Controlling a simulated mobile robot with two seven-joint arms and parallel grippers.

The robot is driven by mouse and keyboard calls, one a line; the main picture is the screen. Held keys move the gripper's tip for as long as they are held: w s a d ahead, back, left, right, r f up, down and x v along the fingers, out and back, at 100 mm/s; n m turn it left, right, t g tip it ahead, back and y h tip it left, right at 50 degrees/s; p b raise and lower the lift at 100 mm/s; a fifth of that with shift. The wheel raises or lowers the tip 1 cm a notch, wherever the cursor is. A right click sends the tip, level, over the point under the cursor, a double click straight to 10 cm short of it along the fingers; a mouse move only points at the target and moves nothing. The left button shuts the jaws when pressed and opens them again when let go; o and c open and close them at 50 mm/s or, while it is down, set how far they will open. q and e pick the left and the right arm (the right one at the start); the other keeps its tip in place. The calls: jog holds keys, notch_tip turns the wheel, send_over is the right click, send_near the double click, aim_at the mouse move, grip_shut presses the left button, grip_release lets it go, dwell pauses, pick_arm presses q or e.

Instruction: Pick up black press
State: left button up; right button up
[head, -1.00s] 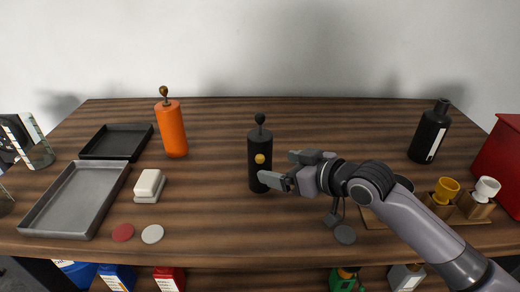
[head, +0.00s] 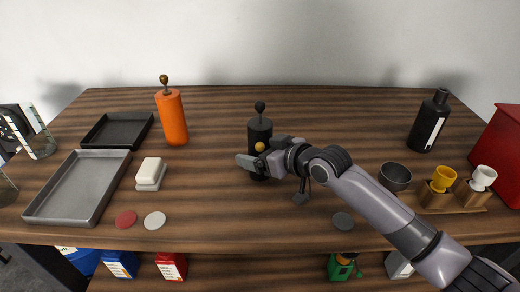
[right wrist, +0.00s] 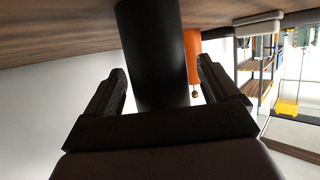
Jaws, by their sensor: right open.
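In the right wrist view the dark cylinder of the press (right wrist: 153,45) rises between the two spread fingers of the right gripper (right wrist: 163,78). I cannot tell whether either finger touches it. My left gripper does not show.
An orange press (head: 172,118) stands behind left.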

jog(key=c, duration=1.5)
jog(key=shift+r, duration=0.15)
jog(key=shift+c, duration=0.3)
jog(key=shift+r, duration=0.15)
notch_tip(320, 180, up, 20)
send_over(260, 101)
jog(key=shift+s, duration=0.1)
jog(key=shift+f, duration=0.2)
